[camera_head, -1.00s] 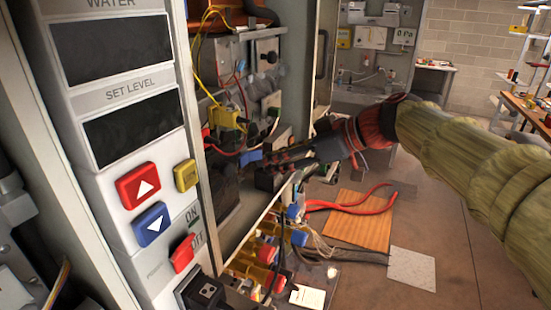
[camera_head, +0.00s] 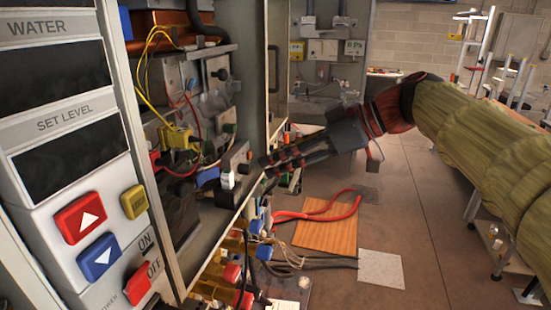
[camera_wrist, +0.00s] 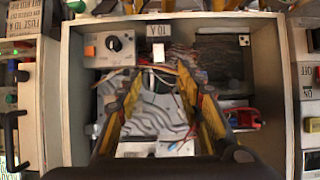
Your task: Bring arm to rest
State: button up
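My gripper (camera_head: 268,167) is at the end of my arm, which reaches in from the right in the head view. Its two dark fingers point left at the edge of the open heater cabinet (camera_head: 255,95). In the wrist view my gripper (camera_wrist: 160,75) has its yellow-sided fingers spread apart. Nothing is held between them. Beyond the fingers is an open box (camera_wrist: 75,90) with a dark knob (camera_wrist: 114,43), a white switch and wires. I cannot tell whether a fingertip touches anything.
A control panel with a red up button (camera_head: 80,217) and a blue down button (camera_head: 99,256) stands close on the left. Valves and red hoses (camera_head: 320,212) are below the gripper. A wooden board (camera_head: 325,236) lies on the floor. Floor on the right is mostly clear.

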jog(key=d+f+m+h, duration=0.4)
jog(key=d+f+m, duration=0.2)
jog(key=f+m, duration=0.55)
jog(key=s+d+f+m+h, duration=0.1)
jog(key=s+d+f+h, duration=0.2)
jog(key=s+f, duration=0.4)
jog(key=s+d+f+m+t+h, duration=0.1)
jog(key=s+d+f+h, duration=0.3)
jog(key=s, duration=1.1)
notch_tip(320, 180, down, 4)
jog(key=shift+d+f+m+t, duration=0.1)
jog(key=shift+d+m+t, duration=0.25)
jog(key=shift+d, duration=0.9)
jog(key=shift+c, duration=0.8)
jog(key=shift+s+a, duration=0.1)
jog(key=shift+a, duration=0.1)
